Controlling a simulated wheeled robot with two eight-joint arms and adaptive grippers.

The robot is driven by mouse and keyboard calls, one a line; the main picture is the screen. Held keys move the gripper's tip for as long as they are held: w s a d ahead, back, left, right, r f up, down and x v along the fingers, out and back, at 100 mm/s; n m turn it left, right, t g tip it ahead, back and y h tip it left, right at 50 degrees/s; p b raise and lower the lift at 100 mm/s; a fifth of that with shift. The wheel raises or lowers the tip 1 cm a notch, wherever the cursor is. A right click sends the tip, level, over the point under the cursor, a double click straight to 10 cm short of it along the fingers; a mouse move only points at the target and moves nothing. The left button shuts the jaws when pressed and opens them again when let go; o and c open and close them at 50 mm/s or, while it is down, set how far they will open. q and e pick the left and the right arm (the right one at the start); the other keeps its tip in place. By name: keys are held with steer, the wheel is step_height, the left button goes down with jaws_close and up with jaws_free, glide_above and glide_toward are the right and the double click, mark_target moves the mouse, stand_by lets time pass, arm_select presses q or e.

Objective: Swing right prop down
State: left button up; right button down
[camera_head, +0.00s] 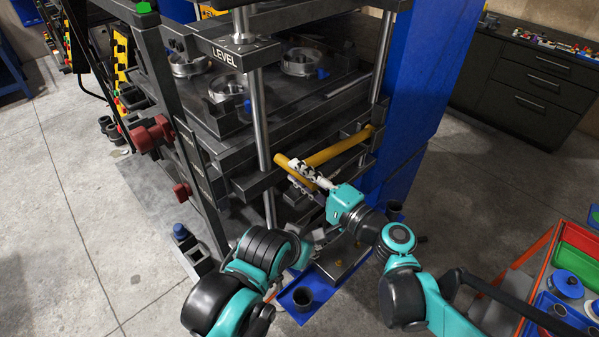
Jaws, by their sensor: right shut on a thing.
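The press (245,135) has two yellow bars at its front. The longer bar, the right prop (345,146), slants from the right post down to the left, so it is neither upright nor hanging. A second, shorter yellow bar (283,161) crosses in from the left. My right gripper (306,178) is shut on a yellow bar where the two meet; its fingers hide the crossing, and I take the held one to be the right prop. My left gripper (318,237) is low in front of the press, partly hidden by its own arm, and its opening cannot be made out.
A blue tray (287,300) with a dark cup (303,297) lies below my arms. A blue cabinet (425,90) stands close right of the press. An orange-edged table (534,247) with coloured bins is at the right. The floor at left is mostly clear.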

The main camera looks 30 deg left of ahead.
steer(key=shift+f, duration=0.3)
steer(key=c, duration=1.3)
jaws_free()
steer(key=shift+w, duration=0.15)
steer(key=v, duration=1.2)
